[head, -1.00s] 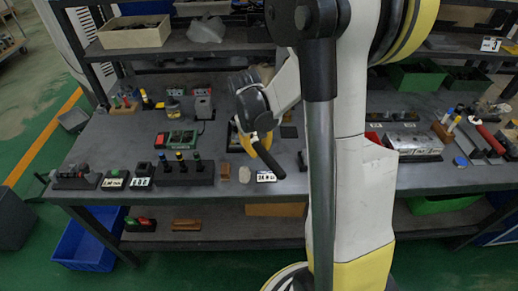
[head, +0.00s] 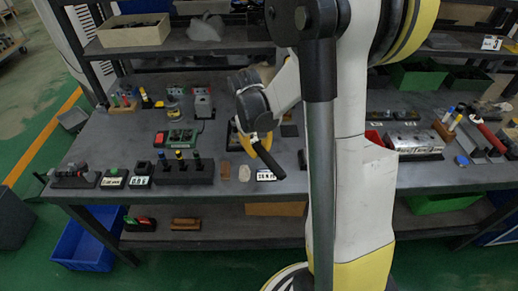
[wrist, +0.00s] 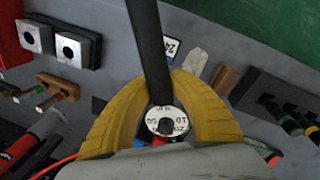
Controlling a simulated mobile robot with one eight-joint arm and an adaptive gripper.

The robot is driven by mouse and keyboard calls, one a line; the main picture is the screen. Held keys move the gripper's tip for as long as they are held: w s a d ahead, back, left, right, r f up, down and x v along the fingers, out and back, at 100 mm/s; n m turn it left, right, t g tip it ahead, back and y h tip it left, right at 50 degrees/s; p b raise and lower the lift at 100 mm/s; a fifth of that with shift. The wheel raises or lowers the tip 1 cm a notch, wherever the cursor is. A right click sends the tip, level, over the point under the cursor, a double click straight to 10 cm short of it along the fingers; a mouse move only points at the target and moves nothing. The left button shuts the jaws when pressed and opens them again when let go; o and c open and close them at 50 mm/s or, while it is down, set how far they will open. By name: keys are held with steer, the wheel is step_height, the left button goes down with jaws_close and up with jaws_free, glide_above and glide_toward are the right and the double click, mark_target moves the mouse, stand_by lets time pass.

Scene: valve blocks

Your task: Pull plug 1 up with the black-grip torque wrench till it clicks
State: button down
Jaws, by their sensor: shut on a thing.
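My gripper (head: 254,140) is over the middle of the bench in the head view. In the wrist view its two yellow fingers (wrist: 163,120) curve around a round white dial (wrist: 165,121) with printed numbers and are shut on it. A black bar (wrist: 150,50), which looks like the torque wrench's grip, runs from the dial up to the top edge. In the head view the black grip (head: 269,161) slants down and right from the fingers toward the bench's front. Plug 1 and the wrench's lower end are hidden by the gripper, so I cannot tell whether they touch.
A label card (head: 265,175), a pale lump (head: 245,174) and a brown block (head: 225,173) lie along the front edge. A dark rack (head: 184,171) of coloured-grip tools stands left of them. A silver block (head: 413,140) is at right.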

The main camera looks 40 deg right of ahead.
steer(key=shift+f+b, duration=0.7)
steer(key=shift+f, duration=0.15)
steer(key=shift+a, duration=0.1)
steer(key=shift+w+a+m, duration=0.2)
steer(key=shift+a+m, duration=0.7)
steer(key=shift+a, duration=0.25)
steer(key=shift+a, duration=0.1)
steer(key=shift+w+a+m+g, duration=0.15)
steer(key=shift+w+a+m, duration=0.05)
steer(key=shift+a+m, duration=0.3)
steer(key=shift+w+a+m+g, duration=0.2)
steer(key=shift+a+m, duration=0.2)
steer(key=shift+a, duration=0.2)
steer(key=shift+a, duration=0.1)
steer(key=shift+w+a+m+b, duration=0.15)
steer(key=shift+w+a+m, duration=0.15)
steer(key=shift+a+m, duration=0.2)
steer(key=shift+w+a+m+b, duration=0.15)
steer(key=shift+w+a+m, duration=0.1)
steer(key=shift+a+m, duration=0.2)
